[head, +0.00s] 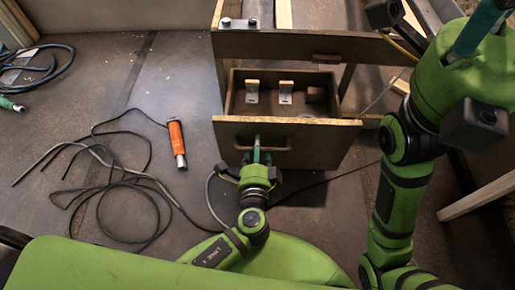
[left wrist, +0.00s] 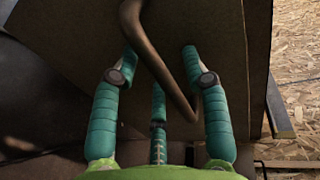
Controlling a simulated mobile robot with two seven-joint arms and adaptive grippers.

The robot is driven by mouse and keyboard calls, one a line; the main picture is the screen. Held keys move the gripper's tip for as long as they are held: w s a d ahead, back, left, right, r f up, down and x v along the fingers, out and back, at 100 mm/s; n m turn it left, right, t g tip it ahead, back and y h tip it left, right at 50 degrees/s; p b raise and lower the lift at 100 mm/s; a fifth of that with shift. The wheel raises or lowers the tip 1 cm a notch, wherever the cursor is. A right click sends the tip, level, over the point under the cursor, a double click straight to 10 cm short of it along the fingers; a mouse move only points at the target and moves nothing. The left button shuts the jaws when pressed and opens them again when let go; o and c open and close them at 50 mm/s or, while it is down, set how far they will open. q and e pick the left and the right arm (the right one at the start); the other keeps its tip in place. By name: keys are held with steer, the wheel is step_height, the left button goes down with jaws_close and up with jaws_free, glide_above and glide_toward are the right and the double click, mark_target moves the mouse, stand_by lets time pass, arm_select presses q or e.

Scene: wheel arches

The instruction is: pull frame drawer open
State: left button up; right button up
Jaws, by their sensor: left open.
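The frame drawer (head: 333,140) has a brown wooden front and stands out from its wooden frame, with its inside visible from above. Its dark curved handle (head: 281,149) is on the front panel; the handle also crosses the left wrist view (left wrist: 150,55) as a bent bar. My left gripper (head: 257,152) is at the handle, with teal fingers open. In the left wrist view, the handle bar lies between the spread fingers; I cannot tell whether they touch it. My right gripper (head: 479,29) shows only partly at the upper right, away from the drawer, its fingertips cut off.
Two metal brackets (head: 285,92) sit inside the drawer. The wooden frame's top rail (head: 290,46) runs above it. An orange-handled tool (head: 176,138) and looped black cable (head: 150,190) lie on the floor at left. A wooden beam (head: 480,194) slants at right.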

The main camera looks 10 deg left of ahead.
arm_select(q)
steer(key=v, duration=1.1)
steer(key=shift+s, duration=0.4)
steer(key=shift+d+r, duration=0.1)
